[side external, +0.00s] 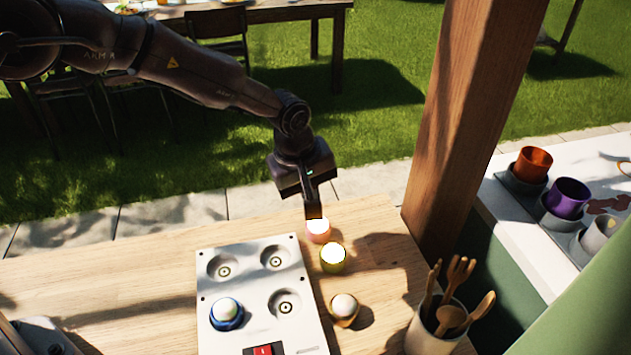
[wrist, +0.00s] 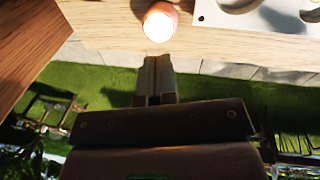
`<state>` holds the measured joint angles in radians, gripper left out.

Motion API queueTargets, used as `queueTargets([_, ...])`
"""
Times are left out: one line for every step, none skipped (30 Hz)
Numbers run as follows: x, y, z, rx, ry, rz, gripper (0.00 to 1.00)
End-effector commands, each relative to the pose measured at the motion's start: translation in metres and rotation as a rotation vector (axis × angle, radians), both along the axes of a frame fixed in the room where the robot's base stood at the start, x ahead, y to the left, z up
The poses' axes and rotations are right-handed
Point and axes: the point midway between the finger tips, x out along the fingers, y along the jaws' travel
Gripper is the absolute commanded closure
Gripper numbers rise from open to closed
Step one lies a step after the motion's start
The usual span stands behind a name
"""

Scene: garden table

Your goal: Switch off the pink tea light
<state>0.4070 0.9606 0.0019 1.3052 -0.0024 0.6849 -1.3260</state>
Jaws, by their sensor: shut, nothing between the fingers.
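The pink tea light (side external: 318,232) stands on the wooden table near its far edge, and its top glows bright white. It also shows in the wrist view (wrist: 159,22), glowing, just beyond my fingertips. My gripper (side external: 313,214) is shut and empty, pointing down at the far side of the pink tea light. Its fingertips also show in the wrist view (wrist: 157,60). The fingers overlap the light's edge in the side view; I cannot tell whether they touch it.
A glowing yellow tea light (side external: 333,258) stands close by. A white panel (side external: 246,330) with round sockets holds a blue tea light (side external: 226,312). A utensil pot (side external: 424,338) and a wooden post (side external: 467,120) stand to the right.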

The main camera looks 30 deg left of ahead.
Motion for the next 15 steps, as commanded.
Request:
queueTargets([0.010, -0.004, 0.010, -0.026, -0.029, 0.062, 1.00])
queueTargets([0.012, -0.005, 0.012, -0.038, -0.036, 0.096, 1.00])
queueTargets([0.014, -0.005, 0.013, -0.050, -0.039, 0.138, 1.00])
queueTargets([0.014, -0.005, 0.013, -0.057, -0.038, 0.165, 1.00])
queueTargets([0.014, -0.005, 0.013, -0.061, -0.037, 0.187, 1.00])
queueTargets([0.014, -0.005, 0.013, -0.067, -0.037, 0.211, 1.00])
queueTargets([0.014, -0.005, 0.013, -0.070, -0.035, 0.225, 1.00])
queueTargets([0.014, -0.005, 0.012, -0.071, -0.035, 0.233, 1.00])
queueTargets([0.014, -0.005, 0.011, -0.073, -0.034, 0.240, 1.00])
queueTargets([0.014, -0.005, 0.010, -0.073, -0.034, 0.243, 1.00])
queueTargets([0.014, -0.005, 0.008, -0.073, -0.033, 0.243, 1.00])
queueTargets([0.014, -0.005, 0.005, -0.073, -0.032, 0.243, 1.00])
queueTargets([0.014, -0.005, 0.002, -0.072, -0.031, 0.243, 1.00])
queueTargets([0.014, -0.005, -0.001, -0.072, -0.031, 0.242, 1.00])
queueTargets([0.014, -0.005, -0.005, -0.071, -0.032, 0.242, 1.00])
